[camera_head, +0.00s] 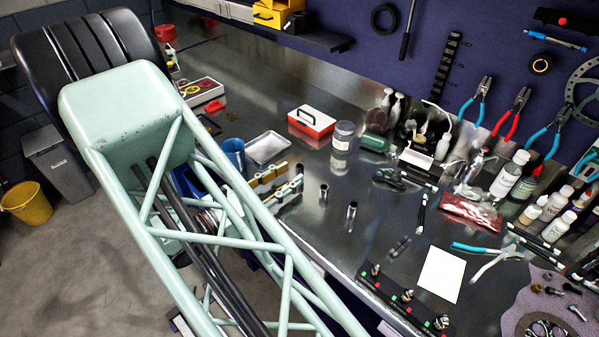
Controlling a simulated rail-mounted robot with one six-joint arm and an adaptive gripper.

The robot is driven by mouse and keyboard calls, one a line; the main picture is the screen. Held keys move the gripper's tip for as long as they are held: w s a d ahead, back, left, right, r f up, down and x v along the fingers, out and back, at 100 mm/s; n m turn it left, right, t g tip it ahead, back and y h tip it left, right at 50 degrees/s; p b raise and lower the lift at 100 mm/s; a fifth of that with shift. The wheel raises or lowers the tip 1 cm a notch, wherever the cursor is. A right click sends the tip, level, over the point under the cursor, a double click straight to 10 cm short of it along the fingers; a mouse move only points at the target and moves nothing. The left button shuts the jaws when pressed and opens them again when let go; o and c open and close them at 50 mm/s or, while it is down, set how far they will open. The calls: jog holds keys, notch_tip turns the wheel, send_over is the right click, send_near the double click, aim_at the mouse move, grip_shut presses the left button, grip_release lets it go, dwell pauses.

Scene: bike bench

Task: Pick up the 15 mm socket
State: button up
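Two small upright metal cylinders that look like sockets stand on the dark shiny bench, one at the left (324,191) and one a little to the right and nearer (352,210). Their size marks are too small to read, so I cannot tell which is the 15 mm socket. Small dark pieces (537,288) at the lower right may also be sockets or bits. My gripper is not in view.
My pale green truss covers the left and lower middle. A red-and-white box (311,122) is behind.

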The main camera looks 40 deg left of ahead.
aim_at(299, 169)
jog(key=shift+b+x, duration=0.35)
jog(key=shift+x, duration=2.2)
jog(key=shift+a, duration=0.1)
jog(key=shift+c, duration=0.2)
grip_shut()
